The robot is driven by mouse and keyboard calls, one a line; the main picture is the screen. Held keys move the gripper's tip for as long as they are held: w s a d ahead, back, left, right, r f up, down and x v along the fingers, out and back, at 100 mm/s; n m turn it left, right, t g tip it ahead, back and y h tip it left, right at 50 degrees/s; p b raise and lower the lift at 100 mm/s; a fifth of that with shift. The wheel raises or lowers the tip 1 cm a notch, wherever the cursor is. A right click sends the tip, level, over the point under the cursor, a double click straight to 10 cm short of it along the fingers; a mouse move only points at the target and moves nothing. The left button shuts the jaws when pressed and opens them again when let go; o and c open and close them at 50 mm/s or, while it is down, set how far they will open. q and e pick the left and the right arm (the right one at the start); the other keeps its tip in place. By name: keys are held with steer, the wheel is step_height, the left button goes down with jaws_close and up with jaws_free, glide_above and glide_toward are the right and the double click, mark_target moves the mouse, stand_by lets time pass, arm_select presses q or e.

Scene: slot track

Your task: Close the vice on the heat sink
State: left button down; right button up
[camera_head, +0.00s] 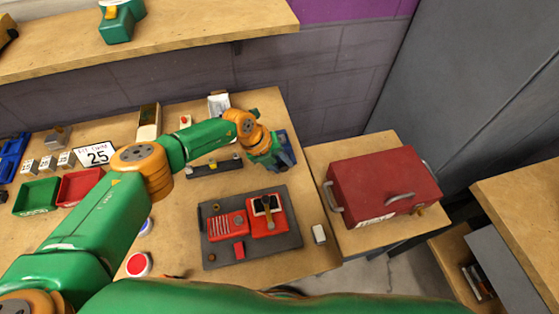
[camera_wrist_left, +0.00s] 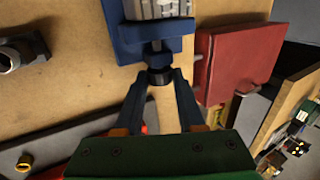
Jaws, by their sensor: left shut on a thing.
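The blue vice (camera_wrist_left: 130,40) stands at the top of the left wrist view, with the grey, finned heat sink (camera_wrist_left: 160,8) between its jaws. Whether both jaws touch the heat sink cannot be told, as the picture cuts it off. A dark screw with a round black knob (camera_wrist_left: 160,76) points from the vice toward me. My left gripper (camera_wrist_left: 160,88) is shut on this knob. In the head view my left gripper (camera_head: 284,160) is at the bench's right rear, and my arm hides much of the vice. My right gripper is not in view.
A grey tray (camera_head: 225,254) with red parts lies in front of the vice. A red toolbox (camera_head: 385,180) stands on a side table to the right, close to the vice in the wrist view. Green and red bins (camera_head: 38,196) are at the left. A shelf (camera_head: 170,38) runs above the bench.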

arm_select(q)
steer(key=shift+d+f+y+b, duration=0.1)
steer(key=shift+d+y+b, duration=0.05)
steer(key=shift+y+b, duration=0.2)
steer(key=y+b, duration=0.2)
steer(key=b, duration=0.3)
steer(key=shift+w+d+f+g, duration=0.1)
steer(key=shift+d+f+g, duration=0.05)
steer(key=shift+g, duration=0.25)
steer(key=shift+r+y+b, duration=0.2)
steer(key=shift+y+b, duration=0.25)
steer(key=shift+b, duration=0.1)
steer(key=c, duration=0.8)
jaws_free()
steer(key=shift+r, duration=0.1)
